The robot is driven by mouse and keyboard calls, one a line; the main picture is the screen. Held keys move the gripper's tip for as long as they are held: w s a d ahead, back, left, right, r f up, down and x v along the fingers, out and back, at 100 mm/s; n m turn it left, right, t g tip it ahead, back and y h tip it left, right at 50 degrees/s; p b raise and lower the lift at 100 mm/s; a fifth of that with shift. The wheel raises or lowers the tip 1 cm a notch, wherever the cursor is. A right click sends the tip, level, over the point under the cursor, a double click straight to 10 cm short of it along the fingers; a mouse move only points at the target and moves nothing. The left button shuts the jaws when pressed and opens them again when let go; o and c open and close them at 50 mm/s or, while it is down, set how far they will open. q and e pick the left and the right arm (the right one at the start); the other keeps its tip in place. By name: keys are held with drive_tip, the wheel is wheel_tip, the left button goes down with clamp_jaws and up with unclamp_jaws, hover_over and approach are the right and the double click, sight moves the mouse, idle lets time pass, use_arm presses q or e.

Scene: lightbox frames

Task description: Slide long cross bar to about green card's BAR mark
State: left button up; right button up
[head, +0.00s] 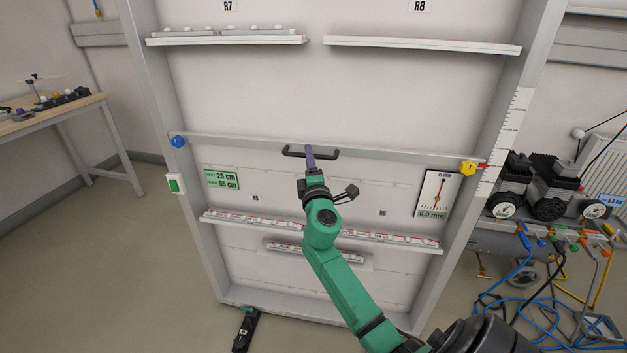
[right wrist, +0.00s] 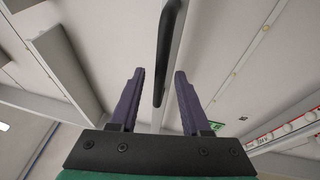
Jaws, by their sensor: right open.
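The long cross bar (head: 240,141) is a pale grey strip across the frame, nearly level in the picture. A blue knob (head: 178,141) is at its left end and a yellow knob (head: 467,167) at its right. A black handle (head: 297,153) sits at its middle. My right gripper (head: 310,153) is at the handle, its purple fingers open. In the right wrist view the handle (right wrist: 170,40) shows between the open fingers (right wrist: 160,73); contact cannot be told. The green card (head: 221,178) reads 25 cm above and BAR 95 cm below. My left gripper is not in view.
A ruler strip (head: 505,135) runs up the right post beside the yellow knob. A plumb gauge (head: 437,194) reads 0.0 mm. Shelves (head: 225,41) lie above and a lower ledge (head: 320,232) below. A cart with cables stands right; a black object (head: 245,330) lies on the floor.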

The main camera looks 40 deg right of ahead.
drive_tip(key=b+v, duration=0.2)
drive_tip(key=v, duration=1)
drive_tip(key=shift+s+a, duration=0.2)
